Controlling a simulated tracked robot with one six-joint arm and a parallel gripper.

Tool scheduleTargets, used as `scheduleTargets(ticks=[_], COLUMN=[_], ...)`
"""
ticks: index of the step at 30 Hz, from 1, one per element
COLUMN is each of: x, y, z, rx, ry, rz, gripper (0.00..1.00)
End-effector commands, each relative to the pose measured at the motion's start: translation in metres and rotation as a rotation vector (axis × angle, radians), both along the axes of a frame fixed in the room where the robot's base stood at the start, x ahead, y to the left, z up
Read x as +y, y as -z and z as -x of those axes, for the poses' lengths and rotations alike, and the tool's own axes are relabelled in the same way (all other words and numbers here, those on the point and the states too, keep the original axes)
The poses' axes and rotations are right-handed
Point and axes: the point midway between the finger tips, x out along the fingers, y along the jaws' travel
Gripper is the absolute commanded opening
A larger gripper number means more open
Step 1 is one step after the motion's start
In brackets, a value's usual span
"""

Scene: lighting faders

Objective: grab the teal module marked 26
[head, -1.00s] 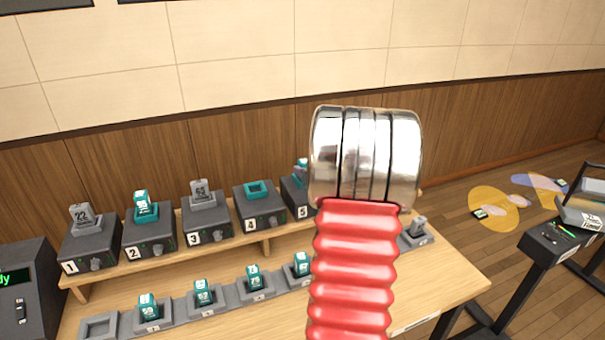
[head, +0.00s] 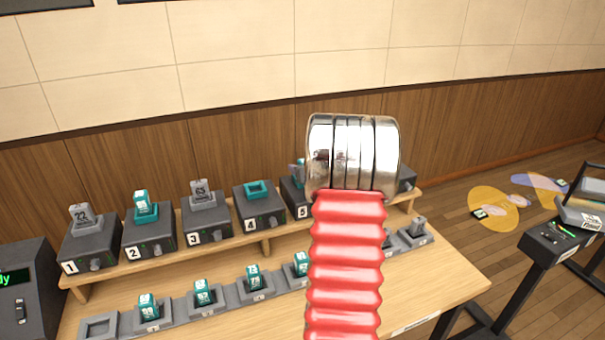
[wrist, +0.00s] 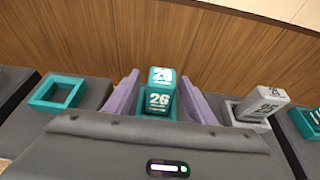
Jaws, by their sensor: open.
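The teal module marked 26 (wrist: 160,92) stands upright in a teal socket in the wrist view. My gripper (wrist: 152,98) is open, with one purple finger on each side of the module. I cannot tell whether either finger touches it. In the head view my red and silver arm hides the module and most of the gripper, in front of the box labelled 5 (head: 301,204).
An empty teal socket (wrist: 57,92) is to the left and a grey module (wrist: 262,104) to the right. Other numbered boxes, such as box 4 (head: 258,212), line the raised shelf. Several teal modules (head: 203,292) stand in a lower row. The table front (head: 440,290) is clear.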

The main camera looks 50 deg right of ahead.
Motion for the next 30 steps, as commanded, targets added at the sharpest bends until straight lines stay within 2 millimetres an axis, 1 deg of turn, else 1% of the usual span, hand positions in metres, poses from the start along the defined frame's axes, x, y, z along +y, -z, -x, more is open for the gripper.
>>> scheduleTargets(ticks=[17, 30], x=[-0.0004, -0.0002], y=[0.0007, 0.0008], z=[-0.0018, -0.002], rx=[0.0, 0.0], ry=[-0.001, -0.001], rz=[0.0, 0.0], gripper=[0.5, 0.19])
